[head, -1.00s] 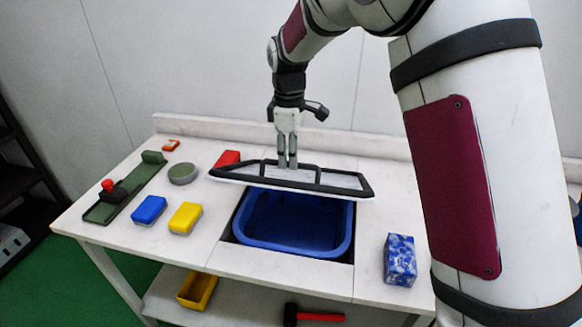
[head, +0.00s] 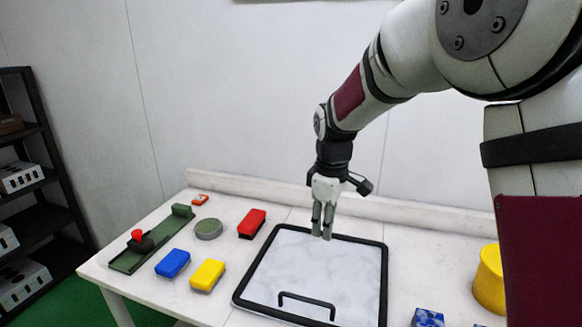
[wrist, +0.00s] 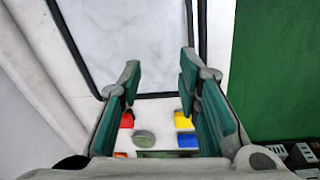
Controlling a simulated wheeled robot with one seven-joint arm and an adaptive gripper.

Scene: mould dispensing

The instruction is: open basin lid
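The basin lid (head: 315,270) is a white marbled panel with a black frame. It appears to lie flat over the basin in the worktop, and the blue basin is hidden. A black bar handle (head: 306,300) is on its near part. My gripper (head: 322,232) points down at the lid's far edge; contact is unclear. In the wrist view, the fingers (wrist: 160,68) are apart with nothing held between them, and the lid's white surface (wrist: 130,35) shows beyond them.
Left of the lid lie a red block (head: 252,223), yellow block (head: 207,275), blue block (head: 172,263), round grey-green dish (head: 208,229) and green stand (head: 150,243). At right are a yellow cylinder (head: 490,280) and blue patterned box (head: 428,318). A dark shelf (head: 40,170) stands far left.

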